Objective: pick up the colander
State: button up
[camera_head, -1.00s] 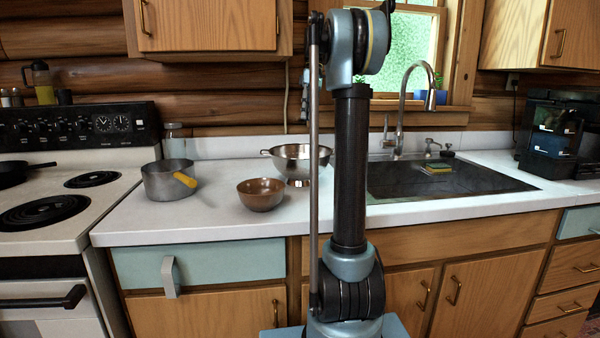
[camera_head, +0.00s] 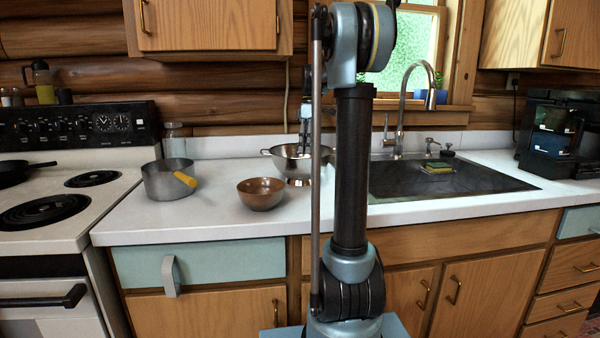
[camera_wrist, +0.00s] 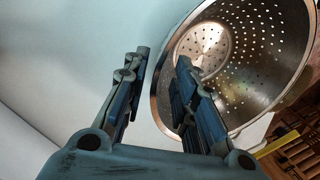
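The colander (camera_head: 283,163) is a shiny metal bowl with small holes, upright on the white counter behind the brown bowl. In the wrist view the colander (camera_wrist: 258,62) fills the upper right, with its perforated inside showing. My gripper (camera_wrist: 163,57) is open and empty. In the wrist view its right finger overlaps the colander's inside and its left finger is outside, with the near rim between them. I cannot tell how deep the fingers reach. In the head view my gripper (camera_head: 305,140) points down at the colander, partly hidden by my arm.
A brown bowl (camera_head: 260,194) stands just in front of the colander. A grey saucepan (camera_head: 166,181) with a yellow handle is to the left, near the stove (camera_head: 60,195). The sink (camera_head: 440,182) is to the right. The counter's front left is clear.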

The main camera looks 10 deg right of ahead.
jog(key=shift+s+a+f, duration=0.1)
jog(key=shift+s+f, duration=0.1)
jog(key=shift+f, duration=0.45)
jog(key=shift+c, duration=0.6)
grip_shut()
jog(key=shift+r, duration=0.15)
